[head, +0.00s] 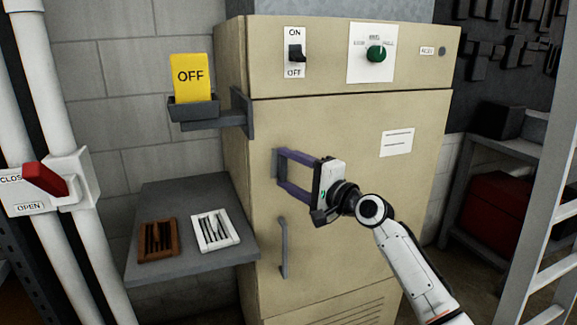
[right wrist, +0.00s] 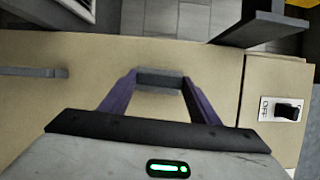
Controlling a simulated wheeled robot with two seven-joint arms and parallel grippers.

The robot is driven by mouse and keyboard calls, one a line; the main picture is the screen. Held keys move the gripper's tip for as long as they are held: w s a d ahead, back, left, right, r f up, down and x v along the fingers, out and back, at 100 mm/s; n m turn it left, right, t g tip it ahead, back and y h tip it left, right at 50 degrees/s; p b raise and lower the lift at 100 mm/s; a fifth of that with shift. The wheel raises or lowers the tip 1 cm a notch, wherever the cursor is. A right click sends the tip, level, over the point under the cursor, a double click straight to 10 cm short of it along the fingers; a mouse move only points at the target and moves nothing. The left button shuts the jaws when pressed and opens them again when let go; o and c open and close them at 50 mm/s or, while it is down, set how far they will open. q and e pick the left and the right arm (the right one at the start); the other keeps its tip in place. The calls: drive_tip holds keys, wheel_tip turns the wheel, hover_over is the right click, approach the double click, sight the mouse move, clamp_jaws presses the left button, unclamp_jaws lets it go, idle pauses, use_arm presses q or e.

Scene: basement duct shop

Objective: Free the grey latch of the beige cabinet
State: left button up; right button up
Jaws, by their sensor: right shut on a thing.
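The beige cabinet (head: 345,220) fills the middle of the head view, its door closed. My right gripper (head: 281,167) reaches its front from the right, with purple fingers around the grey latch (head: 275,163) near the door's left edge. In the right wrist view, the fingertips of the right gripper (right wrist: 160,82) are shut on the sides of the grey latch (right wrist: 160,76). The fingers partly hide the latch in the head view, so its exact position is hard to tell. My left gripper is not in view.
A grey door handle (head: 284,247) stands below the latch. A bracket (head: 225,117) with a yellow OFF card (head: 193,77) juts out at upper left. A grey shelf (head: 190,187) with two small trays sits at left. A ladder (head: 545,220) stands at right.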

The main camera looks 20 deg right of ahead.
drive_tip(key=shift+n, duration=0.5)
drive_tip(key=o, duration=1)
drive_tip(key=shift+o, duration=0.2)
drive_tip(key=v, duration=1)
drive_tip(key=shift+s, duration=0.15)
